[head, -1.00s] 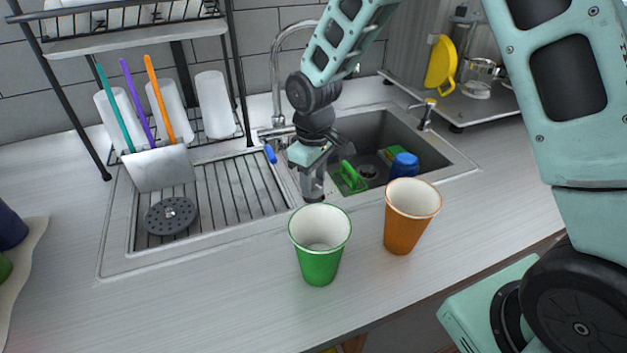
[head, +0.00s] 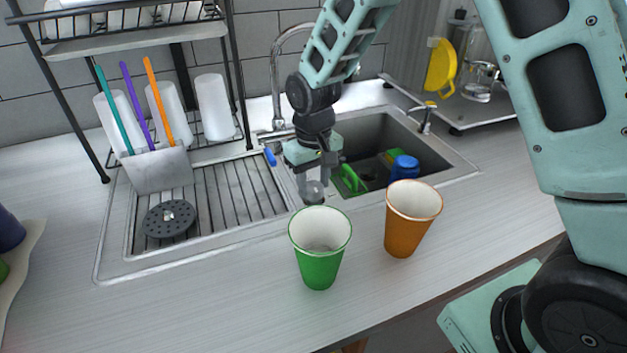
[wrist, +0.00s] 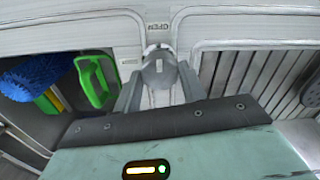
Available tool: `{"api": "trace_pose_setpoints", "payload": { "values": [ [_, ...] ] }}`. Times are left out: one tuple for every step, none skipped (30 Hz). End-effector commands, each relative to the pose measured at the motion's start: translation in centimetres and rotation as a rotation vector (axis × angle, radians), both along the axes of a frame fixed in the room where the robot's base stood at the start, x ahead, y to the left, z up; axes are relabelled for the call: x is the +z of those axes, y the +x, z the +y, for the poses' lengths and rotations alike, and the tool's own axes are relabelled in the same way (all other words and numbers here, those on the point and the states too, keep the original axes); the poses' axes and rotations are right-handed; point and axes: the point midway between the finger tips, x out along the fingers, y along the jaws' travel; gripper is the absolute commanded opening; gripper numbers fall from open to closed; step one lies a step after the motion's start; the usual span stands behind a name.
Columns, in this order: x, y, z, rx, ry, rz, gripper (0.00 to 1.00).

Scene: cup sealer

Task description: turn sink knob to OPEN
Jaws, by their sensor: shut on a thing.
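The grey sink knob (wrist: 158,66) sits between my gripper's fingers (wrist: 158,88) in the wrist view, with a finger against each side. A pale line on its face lies roughly in line with the OPEN label (wrist: 158,28) on the metal beyond it. In the head view my gripper (head: 313,188) points down at the knob on the strip between the drainboard and the basin. It is shut on the knob, whose lower part is partly hidden.
A green cup (head: 320,262) and an orange cup (head: 410,225) stand in front of my gripper. The basin (head: 445,162) holds a green-handled item (head: 348,180) and a blue item (head: 404,168). The faucet (head: 276,90) rises behind. The ribbed drainboard (head: 235,195) is left.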

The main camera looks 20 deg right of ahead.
Motion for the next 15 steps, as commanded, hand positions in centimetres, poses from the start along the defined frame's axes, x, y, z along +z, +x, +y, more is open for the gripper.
{"api": "trace_pose_setpoints", "payload": {
  "values": [
    [0.1, 0.1, 0.02, -0.003, 0.002, -0.003, 0.18],
    [0.1, 0.1, 0.02, -0.003, 0.002, -0.003, 0.18],
    [0.1, 0.1, 0.02, -0.003, 0.002, -0.003, 0.18],
    [0.1, 0.1, 0.02, -0.003, 0.002, -0.003, 0.18],
    [0.1, 0.1, 0.02, -0.003, 0.002, -0.003, 0.18],
    [0.1, 0.1, 0.02, -0.003, 0.002, -0.003, 0.18],
    [0.1, 0.1, 0.02, -0.003, 0.002, -0.003, 0.18],
    [0.1, 0.1, 0.02, -0.002, 0.002, -0.003, 0.47],
    [0.1, 0.1, 0.01, -0.002, 0.002, -0.003, 0.58],
    [0.09, 0.09, 0.01, -0.002, 0.002, -0.003, 0.63],
    [0.08, 0.09, 0.01, -0.002, 0.002, -0.003, 0.63],
    [0.07, 0.08, 0.0, -0.001, 0.002, -0.003, 0.63],
    [0.06, 0.07, 0.0, -0.001, 0.001, -0.002, 0.63],
    [0.06, 0.06, 0.0, -0.001, 0.0, -0.002, 0.63],
    [0.05, 0.05, 0.0, -0.001, 0.0, -0.002, 0.63]
  ]
}}
